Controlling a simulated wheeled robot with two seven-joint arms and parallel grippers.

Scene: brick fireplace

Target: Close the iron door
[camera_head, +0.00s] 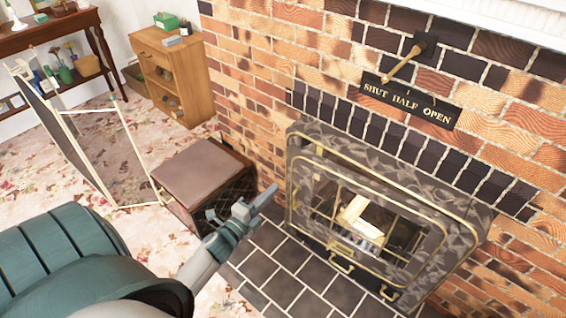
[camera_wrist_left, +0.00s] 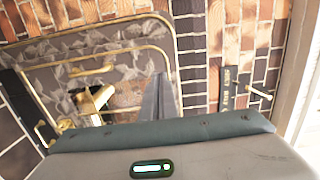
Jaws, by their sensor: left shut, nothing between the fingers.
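The iron door (camera_head: 440,228) is a dark, leaf-patterned panel with brass trim and a see-through middle, set in the brick fireplace at the right of the head view. Its brass-edged front stands out from the patterned surround; I cannot tell exactly how far it is open. A pale log shows behind it. The door also fills the left of the left wrist view (camera_wrist_left: 50,78). My left gripper (camera_head: 264,197) is shut and empty, just left of the door and apart from it in the head view. Its fingers also show in the left wrist view (camera_wrist_left: 158,98). My right gripper is out of view.
A brass lever (camera_head: 402,63) and a "SHUT HALF OPEN" plate (camera_head: 411,100) are on the bricks above. A brown-topped box (camera_head: 200,168) stands left of the hearth. A folding screen (camera_head: 75,140) and a wooden cabinet (camera_head: 180,75) are farther left. Dark hearth tiles (camera_head: 290,258) are clear.

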